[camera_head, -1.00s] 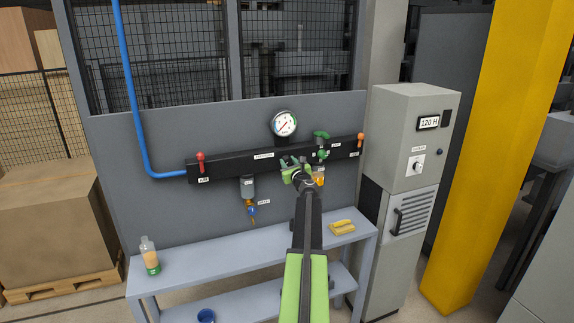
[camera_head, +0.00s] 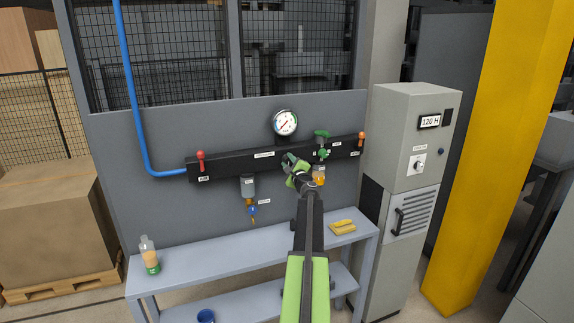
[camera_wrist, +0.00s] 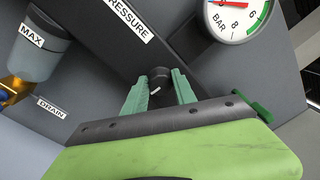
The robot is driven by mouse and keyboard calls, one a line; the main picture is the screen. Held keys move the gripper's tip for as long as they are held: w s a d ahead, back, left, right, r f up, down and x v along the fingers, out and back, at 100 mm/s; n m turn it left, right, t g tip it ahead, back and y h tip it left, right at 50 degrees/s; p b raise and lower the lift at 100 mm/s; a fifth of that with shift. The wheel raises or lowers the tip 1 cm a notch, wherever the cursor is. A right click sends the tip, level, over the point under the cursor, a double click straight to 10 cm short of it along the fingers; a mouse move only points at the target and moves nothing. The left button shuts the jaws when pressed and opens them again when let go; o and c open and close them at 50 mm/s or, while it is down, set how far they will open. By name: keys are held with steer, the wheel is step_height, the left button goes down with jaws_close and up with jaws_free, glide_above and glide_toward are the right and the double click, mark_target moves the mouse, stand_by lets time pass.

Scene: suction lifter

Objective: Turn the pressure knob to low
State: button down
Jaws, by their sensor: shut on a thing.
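The pressure knob (camera_wrist: 159,74) is a small black round knob with a white mark, on the dark manifold bar (camera_head: 225,169). In the wrist view it sits between the two green fingertips of my gripper (camera_wrist: 160,80), which are shut on it. In the head view my gripper (camera_head: 290,161) reaches the bar below the gauge and hides the knob. The PRESSURE label (camera_wrist: 127,19) is beside the knob in the wrist view. The round pressure gauge (camera_head: 285,122) is above the bar; it also shows in the wrist view (camera_wrist: 238,16), marked BAR, with a green arc.
A red handle (camera_head: 200,160), a green valve (camera_head: 322,145) and an orange handle (camera_head: 361,139) are on the bar. A filter bowl (camera_head: 247,187) hangs under it. The bench (camera_head: 240,254) below holds a bottle (camera_head: 149,255) and a yellow cloth (camera_head: 342,227). A grey cabinet (camera_head: 399,165) stands right.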

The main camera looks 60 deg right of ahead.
steer(key=n, duration=0.4)
steer(key=shift+d+n, duration=0.15)
steer(key=shift+n, duration=0.25)
steer(key=n, duration=0.5)
steer(key=shift+n+t+y, duration=0.4)
steer(key=n, duration=0.4)
steer(key=shift+d+n, duration=0.15)
steer(key=shift+n, duration=0.25)
steer(key=n+y, duration=0.1)
steer(key=n, duration=0.3)
steer(key=shift+n, duration=0.4)
steer(key=n, duration=0.4)
steer(key=shift+s+n+p, duration=0.1)
steer(key=shift+n+p, duration=0.2)
steer(key=shift+p, duration=0.1)
steer(key=n, duration=0.4)
steer(key=shift+n+p, duration=0.3)
steer(key=n, duration=0.4)
steer(key=shift+s+p, duration=0.1)
steer(key=shift+p, duration=0.25)
steer(key=shift+n+g, duration=0.5)
steer(key=shift+n, duration=1.6)
steer(key=shift+d+r, duration=0.1)
